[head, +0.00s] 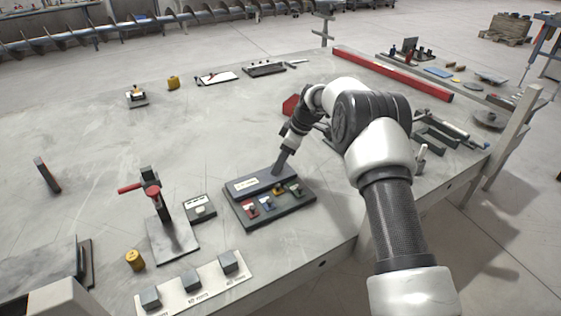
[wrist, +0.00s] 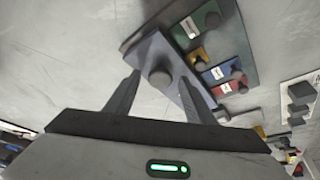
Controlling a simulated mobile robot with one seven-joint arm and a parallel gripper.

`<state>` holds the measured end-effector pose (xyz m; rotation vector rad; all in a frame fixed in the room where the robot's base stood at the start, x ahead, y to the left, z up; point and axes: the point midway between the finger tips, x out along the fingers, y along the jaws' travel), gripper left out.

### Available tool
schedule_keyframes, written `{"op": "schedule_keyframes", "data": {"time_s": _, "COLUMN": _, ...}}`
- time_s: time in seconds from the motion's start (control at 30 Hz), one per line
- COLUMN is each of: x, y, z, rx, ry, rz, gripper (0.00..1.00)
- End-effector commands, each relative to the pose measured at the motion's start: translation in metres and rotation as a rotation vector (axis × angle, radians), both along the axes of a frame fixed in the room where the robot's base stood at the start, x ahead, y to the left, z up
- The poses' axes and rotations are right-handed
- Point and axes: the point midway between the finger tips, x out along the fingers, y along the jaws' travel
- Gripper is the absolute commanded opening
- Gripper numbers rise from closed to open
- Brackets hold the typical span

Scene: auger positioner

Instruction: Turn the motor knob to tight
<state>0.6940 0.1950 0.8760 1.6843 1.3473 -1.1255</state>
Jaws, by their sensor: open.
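A dark control panel (head: 288,210) lies on the bench. It has a raised grey bar with a white label (head: 245,184) and small dark knobs on coloured patches. In the wrist view a larger round grey knob (wrist: 160,79) sits on the raised bar (wrist: 172,58). My gripper (head: 279,170) is over the far right end of the bar. In the wrist view my open gripper (wrist: 160,82) has one finger on each side of the round knob, with gaps visible. The head view hides this knob behind the gripper. I cannot read which knob is the motor knob.
Left of the panel are a small meter box (head: 199,207) and a red-handled clamp (head: 152,190) on a plate. A strip with grey blocks (head: 190,281) lies at the near edge. A red bar (head: 392,73) lies beyond my arm.

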Motion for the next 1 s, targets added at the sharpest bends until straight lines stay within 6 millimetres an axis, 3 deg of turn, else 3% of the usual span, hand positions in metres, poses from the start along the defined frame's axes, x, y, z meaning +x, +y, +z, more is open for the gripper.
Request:
{"op": "schedule_keyframes", "data": {"time_s": 0.13, "x": 0.0000, "y": 0.0000, "z": 0.0002, "rx": 0.000, "ry": 0.000, "rz": 0.000, "gripper": 0.46}}
{"op": "schedule_keyframes", "data": {"time_s": 0.37, "x": 0.0000, "y": -0.0001, "z": 0.0004, "rx": 0.000, "ry": 0.000, "rz": 0.000, "gripper": 0.08}}
{"op": "schedule_keyframes", "data": {"time_s": 0.67, "x": -0.0005, "y": -0.0001, "z": -0.0001, "rx": 0.000, "ry": 0.000, "rz": -0.036, "gripper": 0.08}}
{"op": "schedule_keyframes", "data": {"time_s": 1.0, "x": -0.0031, "y": 0.0009, "z": -0.0009, "rx": 0.000, "ry": -0.002, "rz": -0.252, "gripper": 0.08}}
